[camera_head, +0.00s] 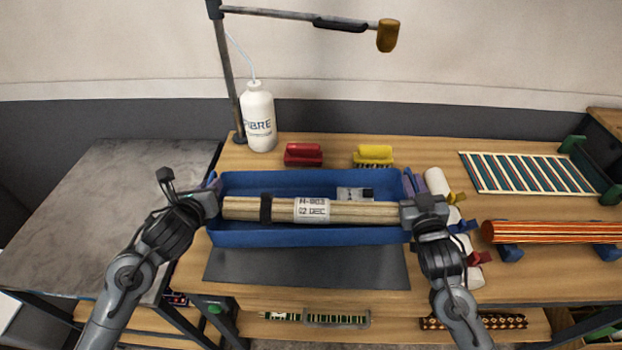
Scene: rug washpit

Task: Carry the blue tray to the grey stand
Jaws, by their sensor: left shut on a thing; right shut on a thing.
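The blue tray (300,239) is in the middle of the view, over the wooden table, level as far as I can see. A bundle of pale rods with a label (350,212) lies in it, with a small grey and white item (354,194) behind. My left gripper (211,194) is shut on the tray's left end. My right gripper (410,203) is shut on its right end. My fingertips are mostly hidden at both ends. I cannot tell if the tray touches the table. The grey stand (95,215) is at the left, its top bare.
A dark mat (305,266) lies in front of the tray. A white bottle (259,116), a red brush (303,154) and a yellow brush (373,155) stand behind. White rolls (437,181), a striped roll (550,231) and a striped rack (530,172) are at right.

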